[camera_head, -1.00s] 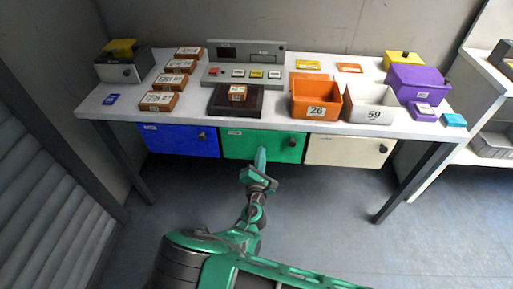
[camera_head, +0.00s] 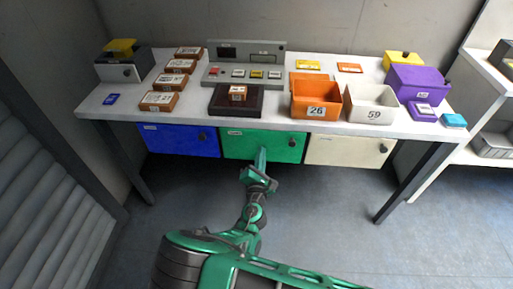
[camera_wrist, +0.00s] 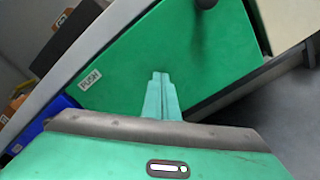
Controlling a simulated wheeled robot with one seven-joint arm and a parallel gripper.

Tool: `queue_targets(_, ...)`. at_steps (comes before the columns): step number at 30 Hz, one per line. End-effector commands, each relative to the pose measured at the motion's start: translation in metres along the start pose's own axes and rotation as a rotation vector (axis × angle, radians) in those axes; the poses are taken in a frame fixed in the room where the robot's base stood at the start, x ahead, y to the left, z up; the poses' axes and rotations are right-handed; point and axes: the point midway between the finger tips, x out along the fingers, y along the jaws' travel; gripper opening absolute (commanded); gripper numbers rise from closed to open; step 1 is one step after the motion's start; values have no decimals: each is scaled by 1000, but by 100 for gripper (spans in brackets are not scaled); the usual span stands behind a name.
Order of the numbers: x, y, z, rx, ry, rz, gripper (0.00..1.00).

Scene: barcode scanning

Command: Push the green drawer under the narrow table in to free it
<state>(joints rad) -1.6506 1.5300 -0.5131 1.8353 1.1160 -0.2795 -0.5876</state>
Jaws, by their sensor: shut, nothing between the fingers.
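The green drawer (camera_head: 280,146) hangs under the narrow table (camera_head: 195,113), between a blue drawer and a cream one. Its front looks about flush with theirs. It has a dark round knob at its right and a label at its upper left, which reads PUSH in the wrist view (camera_wrist: 91,79). My gripper (camera_head: 261,152) is shut and empty, with its fingertips at the middle of the green drawer's front. In the wrist view the closed fingertips (camera_wrist: 161,76) point at the front panel; I cannot tell whether they touch it.
The blue drawer (camera_head: 180,141) is on the left and the cream drawer (camera_head: 345,151) on the right. On the table stand an orange bin (camera_head: 315,100), a white bin (camera_head: 370,103) and several small boxes. The floor below the drawers is clear between the table legs.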

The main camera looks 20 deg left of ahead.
Motion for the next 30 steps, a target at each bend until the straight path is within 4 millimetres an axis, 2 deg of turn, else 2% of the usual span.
queue_targets(30, 7, 0, 0, 0, 0, -1, 0)
